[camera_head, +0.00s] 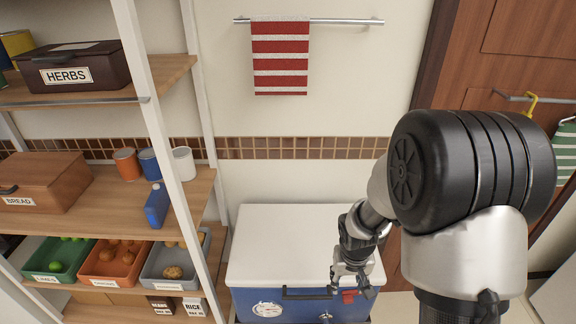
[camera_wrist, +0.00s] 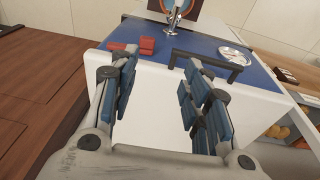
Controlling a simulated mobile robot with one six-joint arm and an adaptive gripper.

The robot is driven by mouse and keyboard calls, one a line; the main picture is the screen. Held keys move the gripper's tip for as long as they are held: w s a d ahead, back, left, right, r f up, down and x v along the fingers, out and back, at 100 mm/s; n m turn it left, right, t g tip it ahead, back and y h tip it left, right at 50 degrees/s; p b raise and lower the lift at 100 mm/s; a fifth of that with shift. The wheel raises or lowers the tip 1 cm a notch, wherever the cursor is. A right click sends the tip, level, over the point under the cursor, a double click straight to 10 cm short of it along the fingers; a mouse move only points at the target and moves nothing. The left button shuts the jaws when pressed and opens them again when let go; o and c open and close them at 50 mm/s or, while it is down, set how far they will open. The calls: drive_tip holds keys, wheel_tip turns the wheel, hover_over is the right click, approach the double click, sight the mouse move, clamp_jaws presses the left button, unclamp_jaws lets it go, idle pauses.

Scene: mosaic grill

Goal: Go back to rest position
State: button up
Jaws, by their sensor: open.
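My gripper (camera_head: 350,274) is in front of and over the right part of a blue cooler with a white lid (camera_head: 285,240). In the wrist view my gripper (camera_wrist: 158,92) has its blue-padded fingers spread wide apart, with nothing between them. The cooler's white lid (camera_wrist: 145,128) shows behind and between the fingers. My arm hides the right part of the cooler in the head view.
A shelf unit on the left holds a herbs box (camera_head: 72,66), a bread box (camera_head: 45,182), cans and produce bins (camera_head: 110,264). A striped towel (camera_head: 281,58) hangs on a wall rail. A wooden door (camera_head: 520,60) stands at right.

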drive_tip(key=s+r+t, duration=0.1)
drive_tip(key=s+r, duration=0.3)
drive_tip(key=r, duration=0.5)
drive_tip(key=s+r+t, duration=0.1)
drive_tip(key=s+r, duration=0.4)
drive_tip(key=r, duration=0.4)
drive_tip(key=s+r, duration=0.3)
drive_tip(key=s, duration=0.3)
drive_tip(key=s+a+r+t, duration=0.1)
drive_tip(key=s+r, duration=0.2)
drive_tip(key=s, duration=0.3)
drive_tip(key=shift+s+a+r+y, duration=0.2)
drive_tip(key=shift+a+r+y, duration=0.05)
drive_tip(key=shift+r+y, duration=0.15)
drive_tip(key=shift+c, duration=0.3)
